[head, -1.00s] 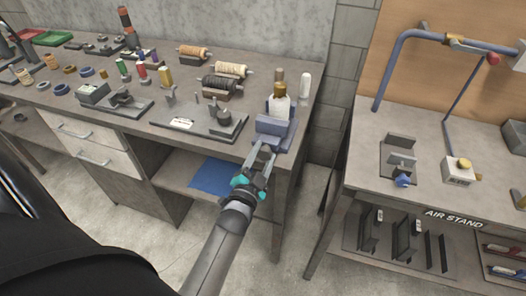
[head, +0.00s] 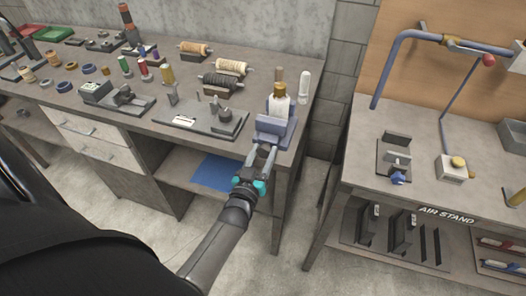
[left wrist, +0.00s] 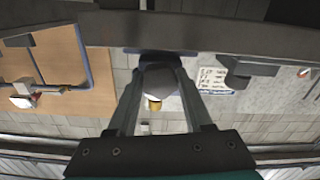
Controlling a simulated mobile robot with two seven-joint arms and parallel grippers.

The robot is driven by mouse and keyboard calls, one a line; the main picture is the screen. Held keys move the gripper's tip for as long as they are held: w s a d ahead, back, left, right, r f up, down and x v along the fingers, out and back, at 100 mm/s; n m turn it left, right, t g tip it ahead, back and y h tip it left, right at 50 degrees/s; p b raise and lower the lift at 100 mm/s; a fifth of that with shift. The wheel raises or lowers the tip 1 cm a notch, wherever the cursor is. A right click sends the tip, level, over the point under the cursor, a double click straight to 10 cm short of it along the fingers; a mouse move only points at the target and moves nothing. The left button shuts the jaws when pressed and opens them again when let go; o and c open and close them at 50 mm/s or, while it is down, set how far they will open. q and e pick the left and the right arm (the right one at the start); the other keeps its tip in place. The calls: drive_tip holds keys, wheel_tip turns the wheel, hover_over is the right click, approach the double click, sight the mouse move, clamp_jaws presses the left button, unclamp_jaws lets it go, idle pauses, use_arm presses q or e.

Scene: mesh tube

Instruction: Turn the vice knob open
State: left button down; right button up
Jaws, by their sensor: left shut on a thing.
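The blue-grey vice (head: 270,131) stands at the right front corner of the left workbench, with a white bottle with a gold cap (head: 279,103) at it. My left gripper (head: 262,151) reaches up to the front of the vice from below. In the left wrist view, its two fingers (left wrist: 160,75) close in on both sides of a rounded grey piece (left wrist: 160,82), which looks like the vice knob. The fingers are shut on it. The knob is mostly hidden by the fingers in the head view. My right gripper is not in view.
The left workbench (head: 150,125) holds spools, small bottles and metal fixtures left of the vice. A blue sheet (head: 213,172) lies on its lower shelf. The right bench (head: 350,178) carries a blue pipe frame (head: 382,75). A floor gap separates the benches.

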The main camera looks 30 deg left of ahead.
use_arm(q)
drive_tip(key=shift+r+n, duration=0.1)
drive_tip(key=shift+n, duration=0.5)
drive_tip(key=shift+c, duration=1.5)
unclamp_jaws()
drive_tip(key=shift+s, duration=0.1)
drive_tip(key=p+v, duration=0.1)
drive_tip(key=v, duration=1.4)
drive_tip(key=shift+d, duration=0.1)
